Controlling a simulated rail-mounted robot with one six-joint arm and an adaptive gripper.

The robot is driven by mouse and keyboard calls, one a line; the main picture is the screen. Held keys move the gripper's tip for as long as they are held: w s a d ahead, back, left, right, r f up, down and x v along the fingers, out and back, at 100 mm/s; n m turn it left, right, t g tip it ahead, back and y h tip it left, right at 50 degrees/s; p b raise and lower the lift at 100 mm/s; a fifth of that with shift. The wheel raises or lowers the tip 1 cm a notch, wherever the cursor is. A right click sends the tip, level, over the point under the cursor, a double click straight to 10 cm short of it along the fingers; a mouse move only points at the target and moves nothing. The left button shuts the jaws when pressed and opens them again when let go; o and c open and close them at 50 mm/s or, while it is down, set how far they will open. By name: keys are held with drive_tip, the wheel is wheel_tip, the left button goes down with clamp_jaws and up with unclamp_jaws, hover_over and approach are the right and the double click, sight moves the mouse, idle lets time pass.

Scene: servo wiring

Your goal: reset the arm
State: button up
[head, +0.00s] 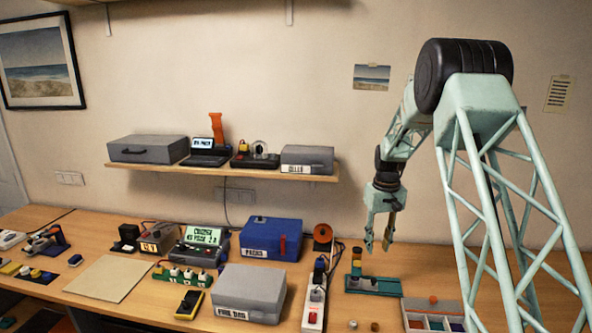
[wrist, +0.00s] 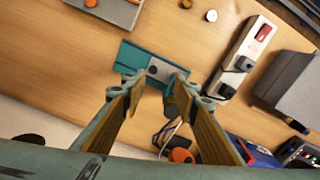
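My arm hangs down over the right half of the bench. My gripper (head: 378,246) points downward in the head view, with a gap between its fingertips. In the wrist view my gripper (wrist: 160,82) also has its two fingers spread, and I see nothing held between them.
A white power strip (head: 313,308), an orange-topped spool (head: 323,238) and a grey case (head: 249,294) stand left of the fixture. A compartment tray (head: 428,309) is at its right. A shelf (head: 225,173) with cases hangs on the back wall. Bare bench lies behind the tray.

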drive_tip(key=s+a+r+t+b, duration=0.1)
drive_tip(key=s+a+r+b, duration=0.2)
drive_tip(key=s+r, duration=1.05)
drive_tip(key=s+a+r+t+b, duration=0.1)
drive_tip(key=s+a+r+b, duration=0.25)
drive_tip(key=s+r, duration=0.95)
drive_tip(key=s+a+f+b, duration=0.1)
drive_tip(key=s+f+b, duration=0.1)
drive_tip(key=s, duration=1)
drive_tip(key=s+f+m+t+b, duration=0.1)
drive_tip(key=s+f+b, duration=0.1)
drive_tip(key=s, duration=1.1)
drive_tip(key=s+a+f+b, duration=0.1)
drive_tip(key=s+f, duration=0.3)
drive_tip(key=s, duration=0.9)
drive_tip(key=shift+a+f+m+t+b, duration=0.3)
drive_tip(key=shift+a+t+b, duration=0.1)
drive_tip(key=shift+b, duration=0.2)
drive_tip(key=shift+r, duration=0.1)
drive_tip(key=shift+c, duration=0.3)
